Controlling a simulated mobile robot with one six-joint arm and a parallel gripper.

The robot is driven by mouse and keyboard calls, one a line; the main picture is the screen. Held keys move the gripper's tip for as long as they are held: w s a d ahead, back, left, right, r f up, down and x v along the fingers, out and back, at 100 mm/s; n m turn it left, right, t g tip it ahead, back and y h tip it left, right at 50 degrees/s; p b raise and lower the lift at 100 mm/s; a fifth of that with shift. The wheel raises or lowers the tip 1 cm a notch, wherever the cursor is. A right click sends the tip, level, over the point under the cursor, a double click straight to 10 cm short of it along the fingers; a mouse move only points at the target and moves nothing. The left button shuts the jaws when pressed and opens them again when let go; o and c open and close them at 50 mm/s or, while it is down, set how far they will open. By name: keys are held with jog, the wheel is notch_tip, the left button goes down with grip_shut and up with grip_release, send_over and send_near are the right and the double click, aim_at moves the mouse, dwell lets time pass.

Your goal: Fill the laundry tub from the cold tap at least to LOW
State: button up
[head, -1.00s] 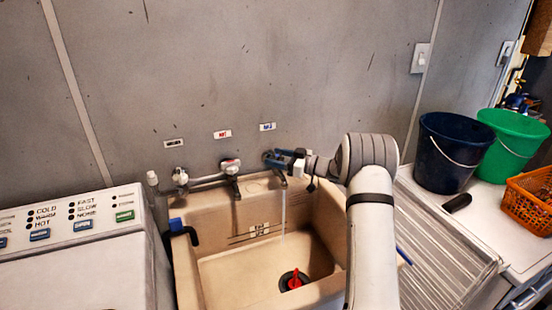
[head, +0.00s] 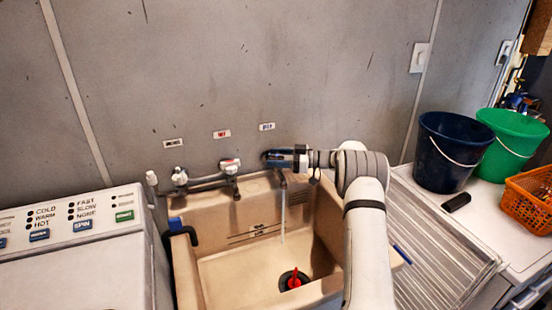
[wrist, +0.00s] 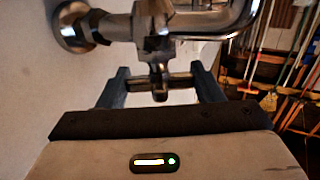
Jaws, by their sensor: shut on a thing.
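The beige laundry tub (head: 190,280) stands against the grey wall. A thin stream of water (head: 283,215) falls into it from the tap under the blue label (head: 267,126). A plug with a red handle (head: 294,280) is at the tub's bottom. A small level label (head: 258,231) is on the tub's back wall, its words too small to read. My gripper (head: 272,158) is at that tap and covers most of it in the head view. In the wrist view my two fingers sit either side of the tap's cross handle (wrist: 159,82), shut on it.
A second tap (head: 230,166) is under the red label (head: 221,134). A washing machine (head: 90,240) stands left of the tub. Right are a ribbed drainboard, a dark blue bucket (head: 449,140), a green bucket (head: 515,130) and an orange basket (head: 530,205). A dark hook-shaped hose (head: 188,232) hangs on the tub's left rim.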

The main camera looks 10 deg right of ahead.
jog(key=o, duration=1)
jog(key=shift+b+v, duration=0.65)
jog(key=shift+v, duration=3.3)
jog(key=shift+c, duration=0.2)
